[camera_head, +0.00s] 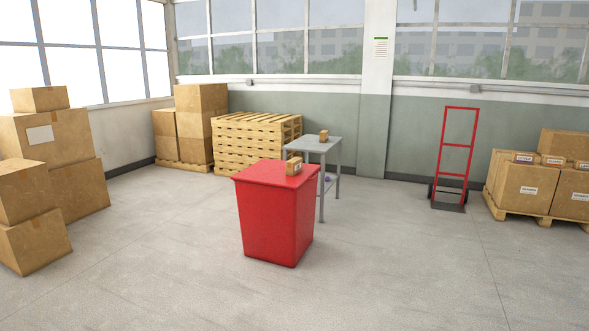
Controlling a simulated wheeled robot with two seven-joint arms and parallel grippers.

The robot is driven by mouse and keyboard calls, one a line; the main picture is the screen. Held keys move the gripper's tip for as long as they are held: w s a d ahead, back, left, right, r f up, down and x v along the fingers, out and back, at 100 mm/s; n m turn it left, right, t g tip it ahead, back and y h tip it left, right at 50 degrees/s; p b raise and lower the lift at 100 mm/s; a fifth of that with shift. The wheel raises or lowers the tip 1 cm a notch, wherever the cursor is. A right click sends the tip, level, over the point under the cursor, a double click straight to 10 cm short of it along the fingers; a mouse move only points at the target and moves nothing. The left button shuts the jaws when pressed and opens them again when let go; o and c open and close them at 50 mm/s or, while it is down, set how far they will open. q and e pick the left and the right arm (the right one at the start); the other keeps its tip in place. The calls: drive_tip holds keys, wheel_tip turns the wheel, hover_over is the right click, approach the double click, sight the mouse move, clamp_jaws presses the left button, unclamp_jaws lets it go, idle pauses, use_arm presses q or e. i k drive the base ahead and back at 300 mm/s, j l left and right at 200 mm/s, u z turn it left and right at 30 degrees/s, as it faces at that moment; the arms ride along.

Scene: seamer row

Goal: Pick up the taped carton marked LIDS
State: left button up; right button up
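A small brown carton (293,166) sits on the lid of the red bin (275,220), near its back right corner. A second small brown carton (323,136) sits on the grey metal table (312,145) behind the bin. On the right, small labelled cartons (524,158) lie on top of larger labelled boxes (528,188). The print on the labels is too small to read, so I cannot tell which carton is marked LIDS. Neither of my grippers is in view.
Large boxes (35,185) are stacked at the left. A pile of wooden pallets (250,145) and boxes (200,120) stand at the back. A red hand truck (458,150) stands at the right wall. The floor around the bin is clear in front.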

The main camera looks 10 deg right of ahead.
sight(293, 167)
drive_tip(key=i+l+z, duration=0.1)
drive_tip(key=i+z, duration=0.2)
drive_tip(key=i, duration=3.05)
drive_tip(key=l+z, duration=0.05)
drive_tip(key=l, duration=0.05)
